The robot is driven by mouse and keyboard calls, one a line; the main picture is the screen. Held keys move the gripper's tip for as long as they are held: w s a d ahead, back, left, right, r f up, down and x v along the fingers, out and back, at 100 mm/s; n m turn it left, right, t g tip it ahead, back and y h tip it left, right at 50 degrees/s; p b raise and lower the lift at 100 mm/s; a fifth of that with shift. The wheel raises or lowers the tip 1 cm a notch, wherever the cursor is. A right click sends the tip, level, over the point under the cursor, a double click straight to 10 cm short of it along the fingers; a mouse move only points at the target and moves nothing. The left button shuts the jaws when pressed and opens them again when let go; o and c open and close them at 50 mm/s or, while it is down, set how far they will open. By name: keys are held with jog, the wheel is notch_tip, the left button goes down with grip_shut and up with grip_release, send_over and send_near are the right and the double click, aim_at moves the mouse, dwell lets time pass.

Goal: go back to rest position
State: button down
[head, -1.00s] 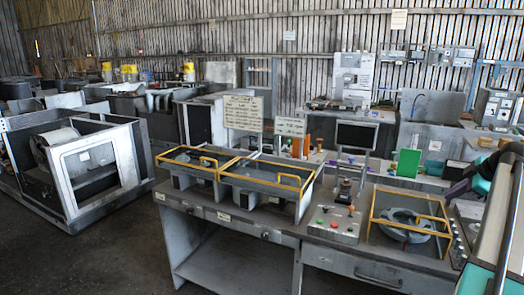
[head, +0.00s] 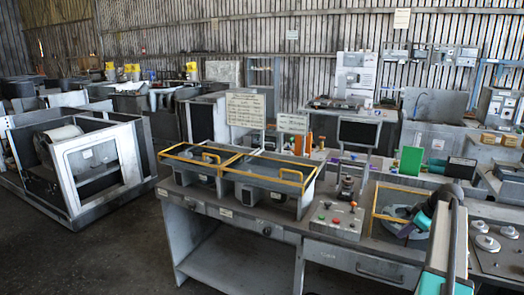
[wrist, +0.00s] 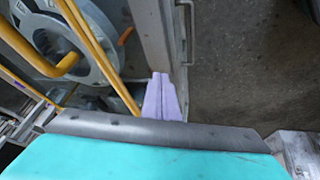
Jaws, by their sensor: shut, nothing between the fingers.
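My gripper (wrist: 162,98) shows in the wrist view as two lilac fingers pressed together with nothing between them. They are over the front edge of the workbench, with the dark floor to their right. In the head view my arm is at the right, in front of the bench's right end, and I cannot make out the fingers clearly there. The yellow-framed fixture (head: 375,213) with a grey ring lies beside and partly behind the arm. The ring (wrist: 75,40) also shows at the upper left of the wrist view, apart from the fingers.
The workbench (head: 325,243) carries two yellow-framed trays (head: 222,157) and a control box with buttons (head: 337,221). A green panel (head: 411,160) stands behind the fixture. A panel with round grey parts (head: 500,245) is at far right. Floor (head: 120,250) is clear at front left.

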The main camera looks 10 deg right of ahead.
jog(key=s+a+f+m+g+y+b, duration=0.1)
jog(key=s+a+f+m+g+b, duration=0.15)
jog(key=a+f, duration=1.45)
jog(key=s+a+f+m+g+b, duration=0.1)
jog(key=s+a+f+g, duration=0.2)
jog(key=a+f, duration=1.45)
jog(key=s+a+f+m+g+h+b, duration=0.1)
jog(key=s+a+f, duration=0.5)
jog(key=s, duration=0.4)
jog(key=s+a+f+m+g+b, duration=0.1)
jog(key=s+a+f+g+b, duration=0.1)
jog(key=s+a+f, duration=0.4)
jog(key=s+a+f+m+g+h+b, duration=0.1)
jog(key=s+a+f, duration=0.6)
jog(key=s, duration=0.8)
notch_tip(320, 180, down, 2)
jog(key=shift+f+g+h, duration=0.25)
jog(key=shift+g+h, duration=0.05)
jog(key=shift+g, duration=0.45)
